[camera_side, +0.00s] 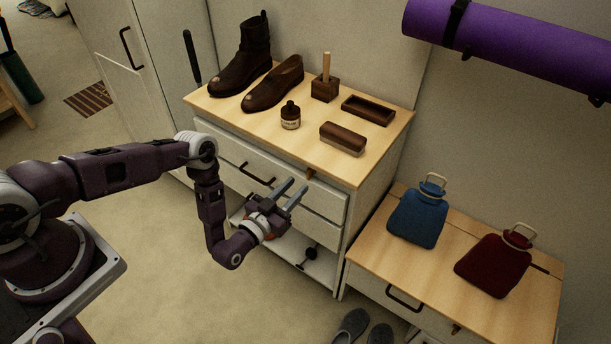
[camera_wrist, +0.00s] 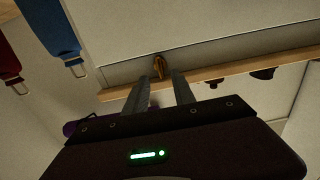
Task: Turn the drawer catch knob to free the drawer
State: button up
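The drawer catch knob (camera_side: 311,173) is a small brown piece at the top of the white drawer cabinet's front, just under the wooden top's edge. In the wrist view the knob (camera_wrist: 158,67) looks orange-brown and elongated, lying just beyond the gap between my fingertips. My gripper (camera_side: 298,185) is open and empty in front of the cabinet, its two grey fingers pointing up toward the knob. The wrist view also shows my gripper (camera_wrist: 162,76) with fingers apart on either side of the knob's line. The top drawer (camera_side: 246,165) with its black handle looks closed.
A lower cabinet (camera_side: 470,245) at right carries blue and dark red hot-water bottles. Slippers (camera_side: 352,325) lie on the floor.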

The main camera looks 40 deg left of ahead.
aim_at(307, 174)
jog(key=w, duration=0.5)
jog(key=shift+w, duration=0.3)
grip_shut()
